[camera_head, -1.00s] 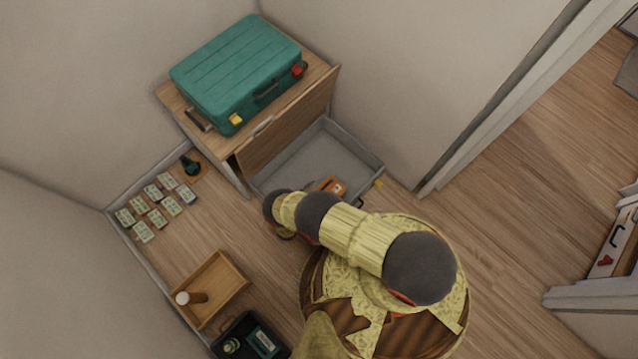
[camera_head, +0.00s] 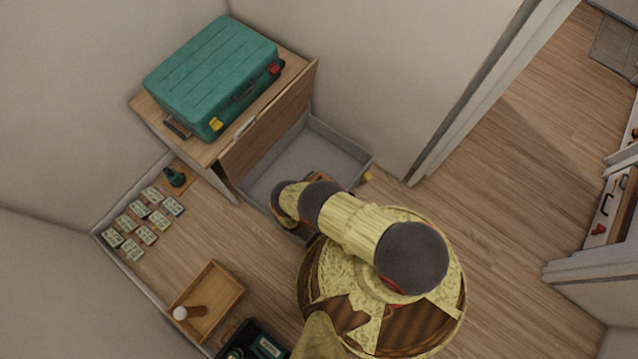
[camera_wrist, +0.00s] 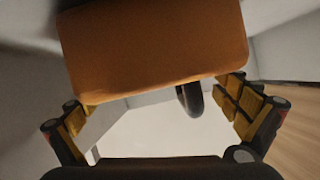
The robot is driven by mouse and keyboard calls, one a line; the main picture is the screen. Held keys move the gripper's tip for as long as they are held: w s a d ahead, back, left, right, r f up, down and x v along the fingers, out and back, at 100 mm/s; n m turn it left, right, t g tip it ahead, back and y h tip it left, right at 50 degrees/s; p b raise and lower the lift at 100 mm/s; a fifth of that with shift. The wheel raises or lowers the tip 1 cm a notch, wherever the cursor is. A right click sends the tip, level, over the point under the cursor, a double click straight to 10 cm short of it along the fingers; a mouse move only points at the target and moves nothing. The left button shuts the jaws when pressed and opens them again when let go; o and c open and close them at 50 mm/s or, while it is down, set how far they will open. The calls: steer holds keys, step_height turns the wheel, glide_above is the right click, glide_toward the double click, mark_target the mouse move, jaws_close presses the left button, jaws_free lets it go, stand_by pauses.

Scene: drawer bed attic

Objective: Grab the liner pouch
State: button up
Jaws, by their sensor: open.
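An orange, soft-edged block (camera_wrist: 155,50), possibly the liner pouch, fills the upper middle of the wrist view. In the head view only a small orange-brown part (camera_head: 324,178) shows in the open grey drawer (camera_head: 282,170), beside my arm, which hides the rest. My gripper (camera_wrist: 160,108) is open. Its yellow-and-black fingers stand apart at the left and right near the block's lower edge. I cannot tell whether they touch it. In the head view the gripper is hidden by my arm.
A teal suitcase (camera_head: 213,75) lies on the wooden cabinet above the drawer. Several small cards (camera_head: 135,222), a wooden tray (camera_head: 228,300) and a dark open case (camera_head: 235,335) are on the floor at left. The drawer walls and corner walls are close by. A small dark curved thing (camera_wrist: 190,98) shows beyond the block.

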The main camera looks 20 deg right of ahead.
steer(key=c, duration=1.1)
steer(key=shift+c, duration=0.3)
